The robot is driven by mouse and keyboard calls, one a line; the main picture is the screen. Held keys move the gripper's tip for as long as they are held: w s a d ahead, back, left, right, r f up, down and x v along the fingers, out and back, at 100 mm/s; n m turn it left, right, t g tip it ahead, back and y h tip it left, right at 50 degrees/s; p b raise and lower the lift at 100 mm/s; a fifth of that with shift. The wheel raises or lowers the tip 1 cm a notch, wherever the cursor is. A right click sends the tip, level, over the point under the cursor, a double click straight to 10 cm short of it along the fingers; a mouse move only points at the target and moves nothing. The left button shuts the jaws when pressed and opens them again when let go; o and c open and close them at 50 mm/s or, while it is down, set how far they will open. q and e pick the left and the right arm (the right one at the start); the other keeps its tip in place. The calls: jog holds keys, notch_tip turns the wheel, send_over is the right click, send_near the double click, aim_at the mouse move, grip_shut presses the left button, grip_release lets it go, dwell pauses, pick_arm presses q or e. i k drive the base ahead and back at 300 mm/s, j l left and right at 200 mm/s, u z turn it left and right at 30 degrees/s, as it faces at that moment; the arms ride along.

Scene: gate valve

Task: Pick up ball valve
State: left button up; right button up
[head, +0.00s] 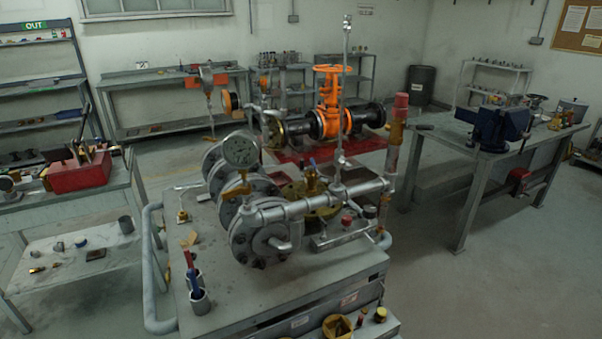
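A small brass valve (312,184) with a bluish top shows in the middle of the view, among the pipework on the grey cart. It looks like the ball valve, but it is too small to be sure. It stands just behind a horizontal grey pipe (285,212), near a large brass flange (292,191). Its lower part is partly hidden. Neither of my grippers is in view.
The cart (215,315) carries flanged pipework with a pressure gauge (240,149) and a cup of tools (199,301). An orange gate valve (331,100) stands behind. A left bench holds a red toolbox (80,172); a right workbench holds a blue vise (500,127). Right-front floor is clear.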

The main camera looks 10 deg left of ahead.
aim_at(310, 176)
jog(key=k+j, duration=0.1)
jog(key=j, duration=0.3)
jog(key=k+j+z, duration=0.15)
jog(key=j, duration=0.2)
jog(key=k+j, duration=0.1)
jog(key=j, duration=0.25)
jog(key=k+j+z, duration=0.1)
jog(key=j, duration=0.3)
jog(key=k+j+z, duration=0.1)
jog(key=j, duration=0.25)
jog(key=k+l, duration=0.3)
jog(key=i+l+z, duration=1)
jog(key=i+z, duration=0.45)
jog(key=i, duration=1.2)
